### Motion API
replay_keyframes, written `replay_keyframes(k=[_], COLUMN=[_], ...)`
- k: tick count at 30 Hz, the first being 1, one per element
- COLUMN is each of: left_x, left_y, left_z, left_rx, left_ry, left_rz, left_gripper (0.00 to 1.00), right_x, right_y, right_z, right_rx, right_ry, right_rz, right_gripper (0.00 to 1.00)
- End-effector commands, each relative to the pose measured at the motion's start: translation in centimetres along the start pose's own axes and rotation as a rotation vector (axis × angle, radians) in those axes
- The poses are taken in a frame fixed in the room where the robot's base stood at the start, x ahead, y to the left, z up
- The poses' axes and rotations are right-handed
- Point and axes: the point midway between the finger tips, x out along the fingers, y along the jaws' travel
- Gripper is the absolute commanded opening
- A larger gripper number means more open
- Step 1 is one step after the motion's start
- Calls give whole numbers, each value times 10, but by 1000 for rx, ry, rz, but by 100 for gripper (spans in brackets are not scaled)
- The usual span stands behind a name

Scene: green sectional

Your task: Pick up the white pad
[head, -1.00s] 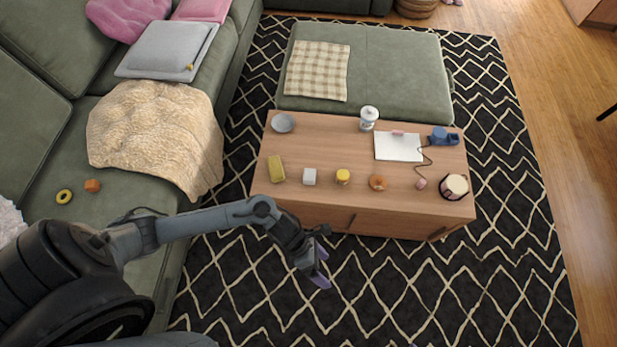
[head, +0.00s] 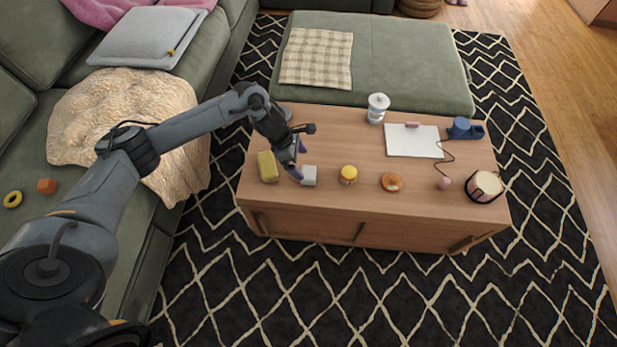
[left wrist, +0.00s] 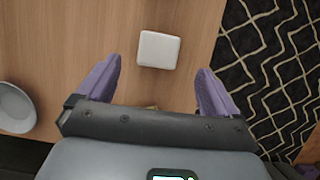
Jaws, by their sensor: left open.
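The small white pad (head: 309,176), a block with rounded corners, lies on the wooden coffee table (head: 330,203) near its front edge. In the left wrist view the white pad (left wrist: 158,49) shows whole, ahead of and between the two purple fingers. My left gripper (head: 299,160) is open and empty, above the table close to the pad's left side; its fingers (left wrist: 159,68) are apart in the wrist view. I see no contact with the pad. My right gripper is not in view.
A yellow block (head: 267,166) lies just left of the pad, and a yellow-topped jar (head: 348,174) stands right of it. Farther right are an orange-brown ring-shaped item (head: 391,182) and a drum-like tin (head: 484,187). A grey bowl (left wrist: 15,108) is at the wrist view's left.

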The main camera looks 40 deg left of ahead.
Motion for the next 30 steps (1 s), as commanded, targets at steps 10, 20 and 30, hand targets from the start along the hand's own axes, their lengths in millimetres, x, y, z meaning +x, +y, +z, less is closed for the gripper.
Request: replay_keyframes(k=[10,20,30], left_x=[31,70,81], left_y=[0,2,3], left_z=[0,-2,-1], left_rx=[-1,-2,-1], left_ry=[0,-1,0], left_rz=[-1,-2,0], left_gripper=[94,94,94], right_x=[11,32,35], right_y=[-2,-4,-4], right_z=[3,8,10], right_rx=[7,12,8], right_ry=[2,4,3], right_rz=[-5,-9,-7], right_gripper=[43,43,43])
